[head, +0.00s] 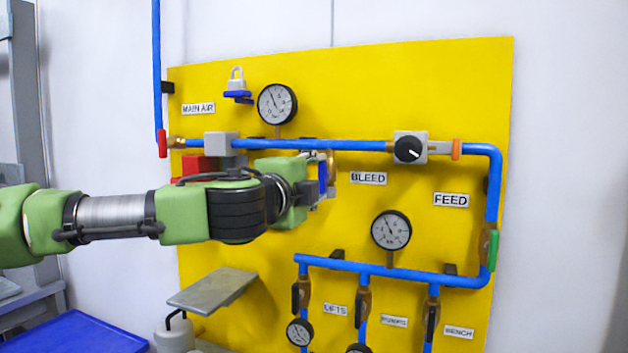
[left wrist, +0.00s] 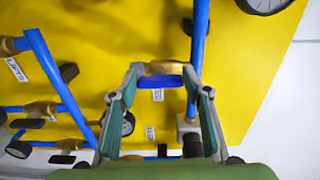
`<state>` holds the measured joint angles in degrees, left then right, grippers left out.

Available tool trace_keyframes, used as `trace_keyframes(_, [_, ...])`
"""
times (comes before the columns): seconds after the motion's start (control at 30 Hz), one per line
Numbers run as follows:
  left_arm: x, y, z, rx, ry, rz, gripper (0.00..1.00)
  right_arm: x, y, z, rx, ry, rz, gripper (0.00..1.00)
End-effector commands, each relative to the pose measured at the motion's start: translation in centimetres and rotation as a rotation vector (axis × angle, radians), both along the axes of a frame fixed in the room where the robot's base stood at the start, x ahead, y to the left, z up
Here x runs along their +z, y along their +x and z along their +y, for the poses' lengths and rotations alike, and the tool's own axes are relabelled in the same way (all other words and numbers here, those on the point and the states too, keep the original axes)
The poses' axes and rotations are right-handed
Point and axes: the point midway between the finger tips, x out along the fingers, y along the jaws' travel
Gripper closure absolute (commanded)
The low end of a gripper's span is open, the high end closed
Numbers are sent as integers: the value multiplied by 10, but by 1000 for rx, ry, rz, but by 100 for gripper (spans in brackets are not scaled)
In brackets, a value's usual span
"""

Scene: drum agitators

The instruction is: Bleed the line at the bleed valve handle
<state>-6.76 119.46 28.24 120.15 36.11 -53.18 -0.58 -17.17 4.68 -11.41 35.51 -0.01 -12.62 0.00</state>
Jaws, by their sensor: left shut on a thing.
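The bleed valve handle (head: 323,180) is a blue lever under a brass valve body on the blue pipe, left of the BLEED label (head: 369,178). In the left wrist view the blue handle (left wrist: 160,82) lies crosswise between the fingertips, against the brass body (left wrist: 164,68). My left gripper (head: 318,170) reaches in from the left and is shut on the handle; in the left wrist view its fingers (left wrist: 163,78) sit on either side of it. The gripper and wrist partly hide the valve in the head view. My right gripper is not in view.
The yellow panel (head: 440,90) carries a gauge (head: 277,103) above, a black knob (head: 408,149) and a lower gauge (head: 391,230). A grey shelf (head: 213,289) juts out below my arm. A blue tray (head: 75,335) is at lower left.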

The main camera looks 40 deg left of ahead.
Motion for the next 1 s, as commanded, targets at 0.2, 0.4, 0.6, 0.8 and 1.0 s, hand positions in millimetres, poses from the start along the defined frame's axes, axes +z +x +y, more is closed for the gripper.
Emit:
trace_keyframes(0.2, [5, 0, 0, 0, -1, -10, 51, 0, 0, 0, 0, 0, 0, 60])
trace_keyframes(0.4, [3, 0, 0, 0, 0, -7, 39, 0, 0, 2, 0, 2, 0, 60])
trace_keyframes(0.6, [2, -1, 0, 0, 0, -4, 39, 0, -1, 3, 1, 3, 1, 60])
trace_keyframes(0.8, [3, -16, -4, -1, -3, -6, 39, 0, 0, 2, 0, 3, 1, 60])
trace_keyframes(1.0, [4, -48, -12, -2, -2, -9, 39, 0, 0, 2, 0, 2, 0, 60])
